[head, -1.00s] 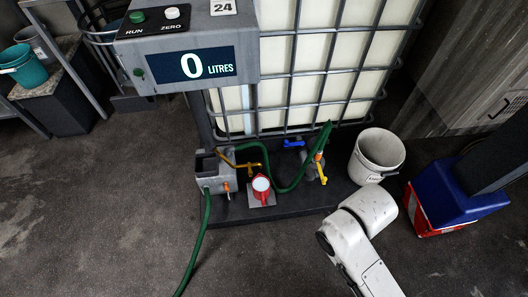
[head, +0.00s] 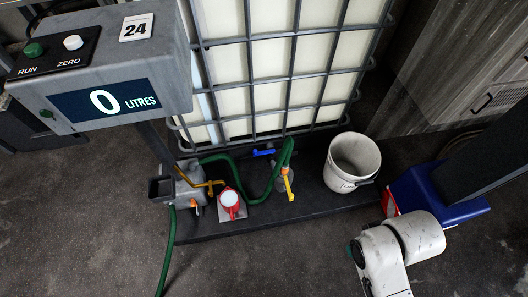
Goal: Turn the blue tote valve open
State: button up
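The blue tote valve handle (head: 263,152) sits low at the front of the caged white tote (head: 270,75), near the middle of the head view. It lies roughly level across the picture, just behind the green hose (head: 242,199). A yellow handle (head: 289,187) stands near it at the hose's upright end, pointing toward me. My white arm shows at the lower right, well apart from the valve. My gripper and its fingers do not show.
A control box (head: 100,70) reading 0 litres overhangs the left. A red-and-white device (head: 230,201) and a grey pump unit (head: 188,187) sit on the dark plinth. A white bucket (head: 352,163) and a blue-and-red base (head: 437,193) stand right. The foreground floor is clear.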

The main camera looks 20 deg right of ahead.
aim_at(255, 153)
jog(key=i+l, duration=0.35)
jog(key=i, duration=0.2)
jog(key=i+l+z, duration=0.1)
jog(key=i+l, duration=0.25)
jog(key=i, duration=0.2)
